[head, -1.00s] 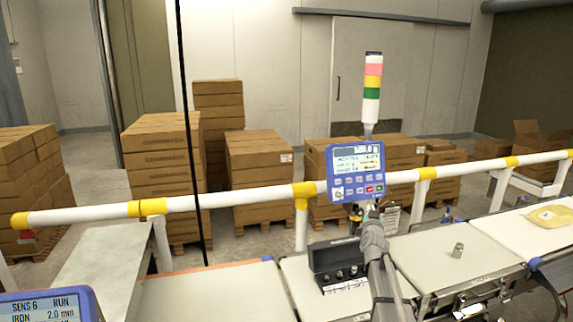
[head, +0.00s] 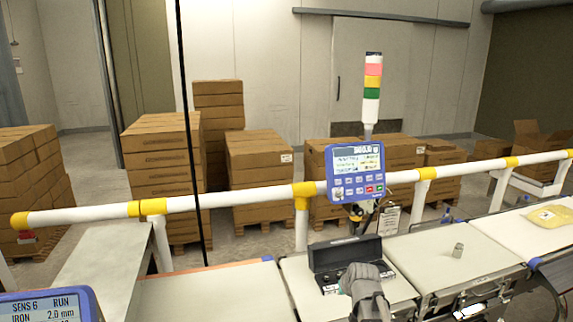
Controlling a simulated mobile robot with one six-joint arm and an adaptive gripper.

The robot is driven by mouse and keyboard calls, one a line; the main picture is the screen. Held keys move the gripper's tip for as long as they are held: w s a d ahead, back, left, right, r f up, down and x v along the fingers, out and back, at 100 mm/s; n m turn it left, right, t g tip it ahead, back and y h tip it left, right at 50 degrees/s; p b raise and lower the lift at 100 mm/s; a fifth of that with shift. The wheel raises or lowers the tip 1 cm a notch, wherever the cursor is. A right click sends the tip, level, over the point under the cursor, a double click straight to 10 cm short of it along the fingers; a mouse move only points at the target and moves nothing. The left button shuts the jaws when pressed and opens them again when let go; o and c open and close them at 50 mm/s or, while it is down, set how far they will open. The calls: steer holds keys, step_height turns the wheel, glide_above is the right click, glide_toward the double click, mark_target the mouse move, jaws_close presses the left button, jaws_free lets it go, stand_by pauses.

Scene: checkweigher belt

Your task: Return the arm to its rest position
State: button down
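My arm (head: 366,290) reaches up from the bottom edge of the head view, in front of an open black case. My gripper's fingers cannot be made out, so whether it is open, shut or holding something is hidden. The black case (head: 345,254) stands open on the weighing belt, and my arm covers part of its lower right. A small metal weight (head: 458,250) stands upright on the belt section to the right, apart from my arm.
A blue weigher display (head: 355,172) is mounted at the white and yellow rail (head: 250,199) behind the belts. A signal tower (head: 372,90) rises behind it. A yellow packet (head: 550,215) lies on the far right belt. A second display (head: 45,305) fills the lower left corner.

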steer(key=s+f+g, duration=0.1)
steer(key=s+g, duration=0.2)
steer(key=s, duration=0.5)
steer(key=s+f+g+h, duration=0.1)
steer(key=s+f+g, duration=0.1)
steer(key=s, duration=0.7)
steer(key=shift+s+a+f+m+g, duration=0.15)
steer(key=shift+m+g, duration=0.25)
steer(key=shift+g, duration=0.5)
